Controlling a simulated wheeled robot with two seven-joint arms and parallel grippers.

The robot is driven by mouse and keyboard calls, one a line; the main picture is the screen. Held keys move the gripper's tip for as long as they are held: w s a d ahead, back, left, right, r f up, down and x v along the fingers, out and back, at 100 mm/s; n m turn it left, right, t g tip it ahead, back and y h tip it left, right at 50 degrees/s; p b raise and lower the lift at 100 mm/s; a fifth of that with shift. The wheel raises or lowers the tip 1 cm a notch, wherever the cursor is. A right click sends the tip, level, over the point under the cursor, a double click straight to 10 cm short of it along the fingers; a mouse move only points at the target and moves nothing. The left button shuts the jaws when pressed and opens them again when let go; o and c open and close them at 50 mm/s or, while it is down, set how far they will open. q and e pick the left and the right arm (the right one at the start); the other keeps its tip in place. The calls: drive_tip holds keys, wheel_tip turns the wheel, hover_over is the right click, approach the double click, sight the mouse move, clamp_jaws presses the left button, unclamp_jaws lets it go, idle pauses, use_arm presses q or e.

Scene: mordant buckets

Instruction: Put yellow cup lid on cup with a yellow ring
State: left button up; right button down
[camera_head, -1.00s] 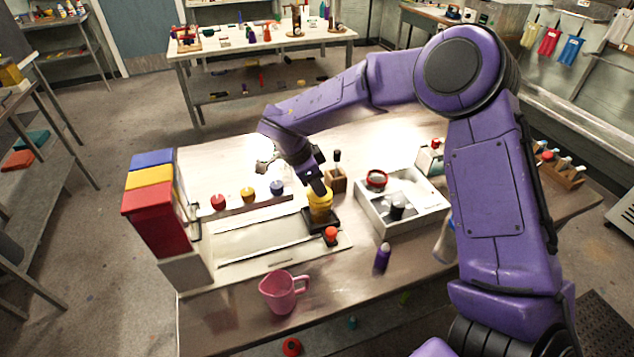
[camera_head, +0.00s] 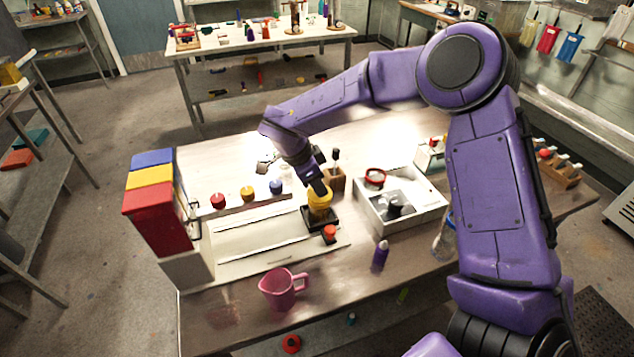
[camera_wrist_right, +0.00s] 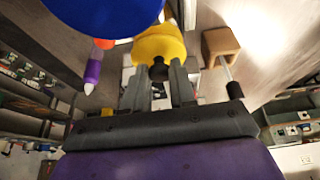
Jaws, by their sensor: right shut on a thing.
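A yellow rounded thing, seemingly the yellow cup lid (camera_head: 319,205), is over the small black stand on the table. In the right wrist view the yellow lid (camera_wrist_right: 158,45) has a black knob between the fingers. My right gripper (camera_head: 317,187) is above it, and in the wrist view the gripper (camera_wrist_right: 158,85) is shut on the lid. A cup with a yellow ring cannot be made out; whether one is under the lid is hidden. My left gripper is in neither view.
A wooden block (camera_head: 336,181) stands just behind the lid. A white tray (camera_head: 412,223) is to the right. Red, yellow and blue knobs (camera_head: 247,193) line a rail at the left. A pink jug (camera_head: 281,290) and a purple bottle (camera_head: 379,257) stand in front. A large blue shape (camera_wrist_right: 95,15) blocks part of the wrist view.

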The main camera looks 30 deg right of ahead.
drive_tip(key=shift+f, duration=0.5)
drive_tip(key=c, duration=0.8)
unclamp_jaws()
drive_tip(key=shift+c, duration=0.2)
drive_tip(key=b+v, duration=0.2)
drive_tip(key=v, duration=0.8)
drive_tip(key=shift+a+r, duration=0.15)
drive_tip(key=shift+r, duration=0.1)
